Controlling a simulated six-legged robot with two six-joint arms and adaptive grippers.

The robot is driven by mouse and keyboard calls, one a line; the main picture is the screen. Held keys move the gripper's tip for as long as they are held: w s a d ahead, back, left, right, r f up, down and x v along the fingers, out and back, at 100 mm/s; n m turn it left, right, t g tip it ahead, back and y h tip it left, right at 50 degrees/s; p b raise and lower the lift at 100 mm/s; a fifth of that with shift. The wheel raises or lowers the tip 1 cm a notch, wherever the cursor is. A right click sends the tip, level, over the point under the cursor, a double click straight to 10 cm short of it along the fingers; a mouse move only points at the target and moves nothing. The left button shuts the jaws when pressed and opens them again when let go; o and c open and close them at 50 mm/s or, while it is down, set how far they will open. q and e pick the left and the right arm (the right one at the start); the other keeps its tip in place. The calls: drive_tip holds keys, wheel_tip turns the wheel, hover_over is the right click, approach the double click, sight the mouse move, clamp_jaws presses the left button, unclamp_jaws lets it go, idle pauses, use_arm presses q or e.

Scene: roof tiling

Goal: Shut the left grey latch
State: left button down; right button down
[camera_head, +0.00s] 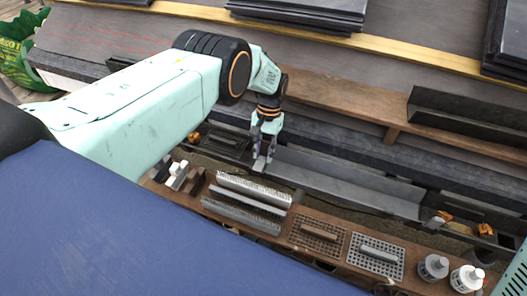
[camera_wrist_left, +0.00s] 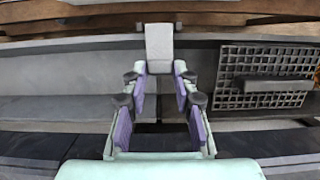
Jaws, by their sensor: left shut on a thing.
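The left grey latch (camera_head: 259,164) is a small flat grey piece at the left end of the grey gutter (camera_head: 340,183) in the head view. In the left wrist view the latch (camera_wrist_left: 159,45) is a pale grey plate just past the fingertips. My left gripper (camera_head: 265,152) is shut on it, with a fingertip on each side of its near end in the wrist view (camera_wrist_left: 160,68). The fingers hide part of the latch in the head view, and I cannot tell its exact angle. My right gripper is not in view.
A dark mesh grate (camera_head: 222,143) with a bar handle lies left of the latch. Orange pieces (camera_head: 445,216) sit at the gutter's right end. Dark tiles (camera_head: 300,14) lie behind.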

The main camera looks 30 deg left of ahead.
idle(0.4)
use_arm(q)
drive_tip(key=c, duration=1)
unclamp_jaws()
drive_tip(key=shift+c, duration=0.2)
drive_tip(key=v, duration=1.2)
